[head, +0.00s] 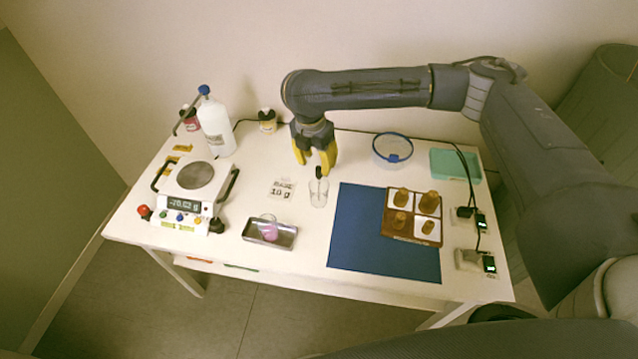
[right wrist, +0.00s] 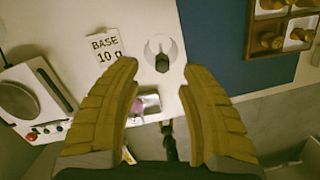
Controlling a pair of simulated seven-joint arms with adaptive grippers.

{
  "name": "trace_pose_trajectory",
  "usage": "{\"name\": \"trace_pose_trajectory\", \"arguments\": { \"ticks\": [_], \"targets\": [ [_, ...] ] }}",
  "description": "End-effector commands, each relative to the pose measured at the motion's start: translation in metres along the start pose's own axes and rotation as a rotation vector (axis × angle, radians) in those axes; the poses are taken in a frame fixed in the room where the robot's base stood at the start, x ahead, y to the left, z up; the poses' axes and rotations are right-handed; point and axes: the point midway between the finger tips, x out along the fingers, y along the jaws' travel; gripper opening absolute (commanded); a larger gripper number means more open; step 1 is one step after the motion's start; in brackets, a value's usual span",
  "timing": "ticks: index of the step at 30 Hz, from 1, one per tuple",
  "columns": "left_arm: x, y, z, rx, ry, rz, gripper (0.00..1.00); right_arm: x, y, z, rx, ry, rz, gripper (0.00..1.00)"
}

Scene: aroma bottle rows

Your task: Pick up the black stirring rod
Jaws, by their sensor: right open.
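The black stirring rod (head: 318,173) stands in a clear glass (head: 319,194) on the white table, its dark top showing above the rim. In the right wrist view the rod's dark end (right wrist: 162,63) shows inside the round glass (right wrist: 151,48), ahead of my fingertips. My right gripper (head: 316,172) has yellow fingers, points down and is open, close above and around the rod's top in the head view. In the right wrist view my right gripper (right wrist: 160,75) shows nothing held between its fingers. The lower part of the rod is hard to make out. My left gripper is not in view.
A label card (head: 283,189) reading "BASE 10 g" lies left of the glass. A metal tray (head: 286,240) with a pink-filled beaker (head: 268,232) is in front. A blue mat (head: 350,225) with a wooden bottle holder (head: 388,240) is right. A scale (head: 195,177) stands left.

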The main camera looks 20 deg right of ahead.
Motion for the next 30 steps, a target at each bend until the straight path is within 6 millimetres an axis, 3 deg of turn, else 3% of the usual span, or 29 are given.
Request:
{"name": "trace_pose_trajectory", "arguments": {
  "ticks": [15,26,30],
  "targets": [
    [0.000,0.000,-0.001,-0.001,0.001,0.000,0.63,0.048,-0.003,0.000,0.001,0.002,-0.001,0.43],
    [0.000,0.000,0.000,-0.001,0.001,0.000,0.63,0.053,-0.003,0.000,0.001,0.000,0.001,0.43],
    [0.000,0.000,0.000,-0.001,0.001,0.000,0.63,0.053,-0.003,0.000,0.000,0.000,0.001,0.30]
  ]
}}
